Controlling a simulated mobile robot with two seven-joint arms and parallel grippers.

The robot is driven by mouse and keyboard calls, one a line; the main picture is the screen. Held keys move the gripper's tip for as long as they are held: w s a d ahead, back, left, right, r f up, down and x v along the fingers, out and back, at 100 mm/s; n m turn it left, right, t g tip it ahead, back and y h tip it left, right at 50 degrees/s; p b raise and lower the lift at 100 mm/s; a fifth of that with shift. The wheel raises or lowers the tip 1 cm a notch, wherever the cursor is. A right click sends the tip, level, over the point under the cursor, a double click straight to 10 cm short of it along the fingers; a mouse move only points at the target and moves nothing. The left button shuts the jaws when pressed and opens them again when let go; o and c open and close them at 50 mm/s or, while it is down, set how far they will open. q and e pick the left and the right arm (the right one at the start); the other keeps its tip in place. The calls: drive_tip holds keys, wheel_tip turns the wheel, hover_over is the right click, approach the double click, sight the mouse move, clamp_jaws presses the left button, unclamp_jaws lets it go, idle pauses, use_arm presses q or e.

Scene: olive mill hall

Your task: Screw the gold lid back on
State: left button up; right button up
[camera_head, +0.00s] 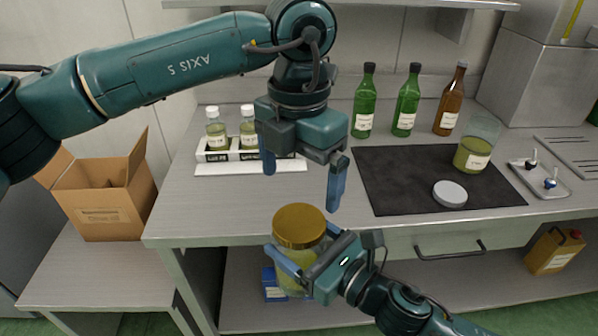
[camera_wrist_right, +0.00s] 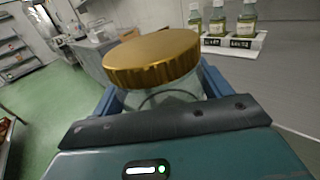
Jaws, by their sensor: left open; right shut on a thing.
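A glass jar (camera_head: 293,272) with yellowish contents is held in front of the table's front edge. The gold lid (camera_head: 299,225) sits on top of the jar; whether it is threaded tight cannot be told. My right gripper (camera_head: 299,262) is shut around the jar below the lid. In the right wrist view the gold lid (camera_wrist_right: 153,58) rests on the jar (camera_wrist_right: 165,98), between the blue fingers. My left gripper (camera_head: 301,180) is open and empty, pointing down above the lid, with a gap between its fingertips and the lid.
The table (camera_head: 215,215) carries a white rack (camera_head: 230,155) of small bottles, green bottles (camera_head: 364,105), a brown bottle (camera_head: 449,100), a beaker (camera_head: 476,148) and a white disc (camera_head: 450,194) on a black mat (camera_head: 400,170). An open cardboard box (camera_head: 110,200) stands at left.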

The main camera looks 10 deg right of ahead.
sight(299, 221)
use_arm(q)
drive_tip(key=shift+f, duration=4.05)
drive_tip(key=shift+c, duration=0.5)
drive_tip(key=c, duration=0.9)
drive_tip(key=o, duration=1.1)
drive_tip(key=shift+r, duration=0.15)
wheel_tip(299, 221, up, 12)
drive_tip(key=shift+f, duration=0.1)
